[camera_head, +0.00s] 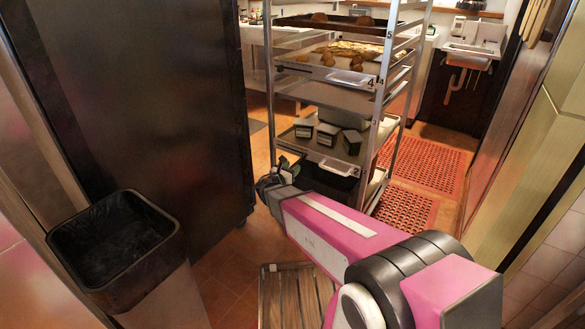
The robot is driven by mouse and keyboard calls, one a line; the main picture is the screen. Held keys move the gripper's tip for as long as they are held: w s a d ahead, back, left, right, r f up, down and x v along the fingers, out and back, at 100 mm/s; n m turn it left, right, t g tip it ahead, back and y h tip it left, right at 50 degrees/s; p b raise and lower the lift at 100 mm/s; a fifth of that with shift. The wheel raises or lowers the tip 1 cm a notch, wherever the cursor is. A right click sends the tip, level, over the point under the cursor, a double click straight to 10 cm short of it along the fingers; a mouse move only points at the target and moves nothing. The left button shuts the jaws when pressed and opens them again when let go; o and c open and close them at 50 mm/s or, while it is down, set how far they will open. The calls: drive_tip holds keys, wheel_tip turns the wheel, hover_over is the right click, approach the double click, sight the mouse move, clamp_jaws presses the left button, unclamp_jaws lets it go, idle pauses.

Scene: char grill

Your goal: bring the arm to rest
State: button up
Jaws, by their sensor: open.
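My arm reaches from the lower right toward the middle of the head view. My gripper (286,169) is at its far end, small and dark, in front of the lower part of a metal rack (377,125). The jaws are open, and I see nothing held in them. The fingertips are hard to make out against the rack, and I cannot tell whether they touch it.
The rack's shelves hold trays of food, and several dark boxes (328,134) sit on a lower shelf. A black-rimmed bin (160,207) and a tall dark cabinet (150,100) stand left. A slatted wooden piece (285,295) lies below my arm. Red mats (430,165) cover floor behind.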

drive_tip(key=shift+d, duration=0.1)
drive_tip(key=s+d+f+m+g+y, duration=0.1)
drive_tip(key=s+d+f+m+g, duration=0.2)
drive_tip(key=s+d+m+g, duration=0.85)
drive_tip(key=s+a+m+g+y, duration=0.1)
drive_tip(key=s+m+g+y, duration=0.1)
drive_tip(key=s+m+y, duration=0.7)
drive_tip(key=shift+s+r+m+y, duration=0.2)
drive_tip(key=shift+m+y, duration=0.5)
drive_tip(key=shift+m, duration=3.15)
drive_tip(key=shift+g, duration=0.25)
